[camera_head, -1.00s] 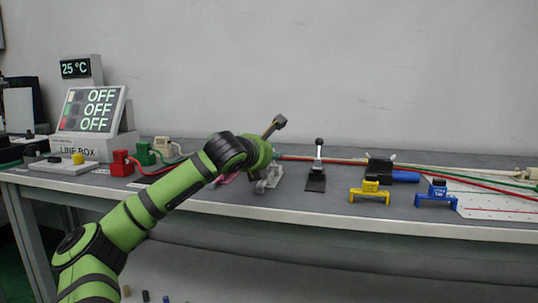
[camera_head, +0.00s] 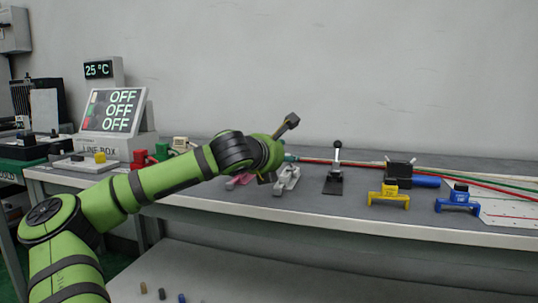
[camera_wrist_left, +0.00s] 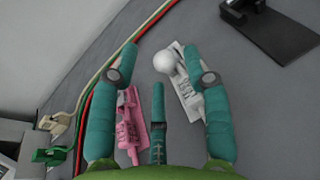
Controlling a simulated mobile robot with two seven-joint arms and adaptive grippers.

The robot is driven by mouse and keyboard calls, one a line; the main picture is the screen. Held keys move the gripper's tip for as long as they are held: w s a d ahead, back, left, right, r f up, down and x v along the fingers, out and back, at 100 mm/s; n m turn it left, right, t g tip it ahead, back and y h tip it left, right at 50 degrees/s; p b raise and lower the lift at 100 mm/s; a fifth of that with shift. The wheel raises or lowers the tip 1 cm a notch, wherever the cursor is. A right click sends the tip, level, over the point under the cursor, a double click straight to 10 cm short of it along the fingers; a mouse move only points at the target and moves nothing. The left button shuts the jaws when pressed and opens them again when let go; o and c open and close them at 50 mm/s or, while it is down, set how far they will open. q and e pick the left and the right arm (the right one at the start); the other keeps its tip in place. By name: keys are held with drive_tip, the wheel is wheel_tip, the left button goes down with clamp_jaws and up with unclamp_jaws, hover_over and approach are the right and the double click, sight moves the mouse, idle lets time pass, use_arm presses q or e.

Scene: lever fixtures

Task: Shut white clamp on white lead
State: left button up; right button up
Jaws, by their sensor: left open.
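The white clamp (camera_head: 288,178) is on the bench top, partly hidden by my left gripper (camera_head: 267,172). In the left wrist view, the white clamp (camera_wrist_left: 188,85) lies beneath the right finger, and its round white knob (camera_wrist_left: 164,62) shows between the spread fingertips. My left gripper (camera_wrist_left: 158,75) is open and empty, with teal fingers. I cannot tell whether it touches the knob. A white lead (camera_wrist_left: 112,55) runs beside red and green leads at the left of the wrist view. I cannot see it inside the white clamp. My right gripper is not in view.
A pink clamp (camera_wrist_left: 130,125) lies close to the left of the white one. A black lever fixture (camera_head: 335,180), a yellow bracket (camera_head: 388,198) and a blue bracket (camera_head: 458,202) stand to the right. The line box (camera_head: 105,145) reads OFF on several rows.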

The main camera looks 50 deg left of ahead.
use_arm(q)
drive_tip(key=v, duration=0.7)
drive_tip(key=shift+s, duration=0.3)
drive_tip(key=shift+d+r, duration=0.1)
drive_tip(key=shift+d, duration=0.05)
